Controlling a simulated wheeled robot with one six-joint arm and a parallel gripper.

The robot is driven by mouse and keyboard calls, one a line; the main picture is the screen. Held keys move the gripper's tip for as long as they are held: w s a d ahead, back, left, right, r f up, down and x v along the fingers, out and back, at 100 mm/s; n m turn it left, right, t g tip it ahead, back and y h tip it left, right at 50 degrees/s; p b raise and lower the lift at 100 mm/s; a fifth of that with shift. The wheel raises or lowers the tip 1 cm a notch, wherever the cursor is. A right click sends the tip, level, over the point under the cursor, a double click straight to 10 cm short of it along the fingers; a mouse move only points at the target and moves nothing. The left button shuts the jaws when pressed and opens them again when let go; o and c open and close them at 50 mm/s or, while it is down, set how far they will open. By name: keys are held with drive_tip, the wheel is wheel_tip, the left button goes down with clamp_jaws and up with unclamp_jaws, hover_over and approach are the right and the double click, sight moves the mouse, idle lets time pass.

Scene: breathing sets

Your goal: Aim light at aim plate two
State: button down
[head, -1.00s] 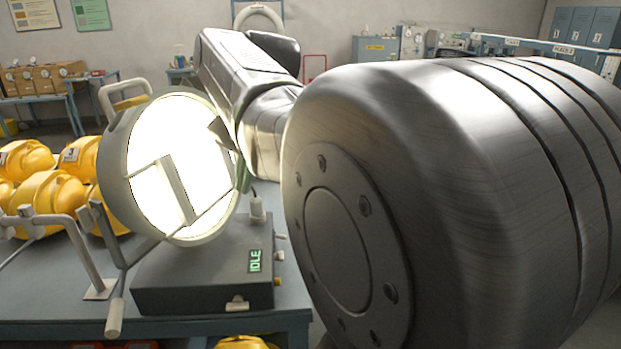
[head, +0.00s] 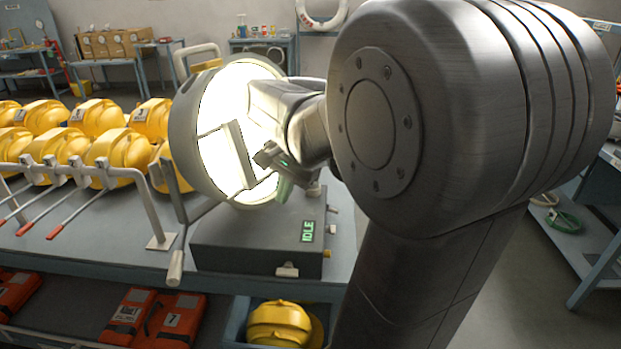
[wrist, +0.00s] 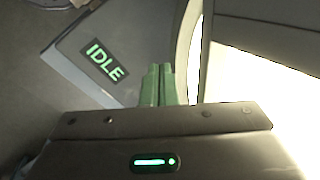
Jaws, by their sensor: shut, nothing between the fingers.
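The light (head: 178,125) is a large round grey lamp with a glowing white face, on a dark base box (head: 245,245) whose display reads IDLE. The display also shows in the wrist view (wrist: 105,62). A bar with a pale grip (head: 175,268) sticks out at the lamp's lower left. My gripper (head: 283,190) is at the lower right of the glowing face, above the box; I cannot tell whether it touches the lamp. In the wrist view its green fingers (wrist: 157,82) are together and empty, beside the lamp's rim. I cannot make out aim plate two.
Several yellow helmets (head: 97,118) and a rail with red-tipped levers (head: 100,172) fill the bench left of the lamp. Orange vests (head: 155,318) and a bin with a yellow helmet (head: 280,322) are below. A green coil (head: 563,220) lies at right. My arm hides much of the right side.

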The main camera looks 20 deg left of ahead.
drive_tip(key=shift+a, duration=0.15)
drive_tip(key=shift+w+a+f+y+b, duration=0.15)
drive_tip(key=shift+a+f+y+b, duration=0.2)
drive_tip(key=shift+f+b, duration=0.25)
drive_tip(key=shift+r, duration=0.1)
